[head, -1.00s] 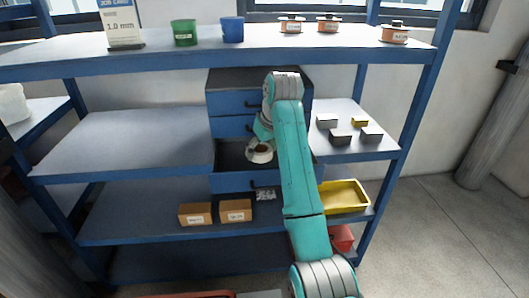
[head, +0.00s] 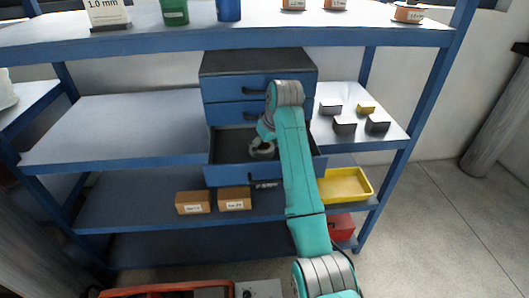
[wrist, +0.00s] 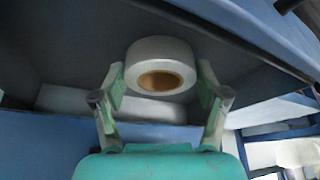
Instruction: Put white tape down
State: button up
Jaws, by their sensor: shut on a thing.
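The white tape (wrist: 161,62) is a white roll with a tan core, seen in the wrist view between the two fingers. My gripper (wrist: 160,76) is shut on it, one finger at each side. In the head view my gripper (head: 262,150) is at the open drawer (head: 222,176) of the blue cabinet, over or inside its dark interior. The tape is hard to tell from the fingers there. I cannot tell whether the tape touches the drawer bottom.
Closed drawers (head: 232,85) sit above the open one. Two cardboard boxes (head: 193,202) stand on the lower shelf, left of a yellow bin (head: 346,184). Small grey and yellow bins (head: 344,126) stand on the right shelf. The middle shelf's left side (head: 130,125) is clear.

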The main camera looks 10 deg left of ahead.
jog(key=shift+f, duration=1.25)
jog(key=shift+f, duration=0.1)
jog(key=o, duration=1.1)
jog(key=shift+o, duration=0.2)
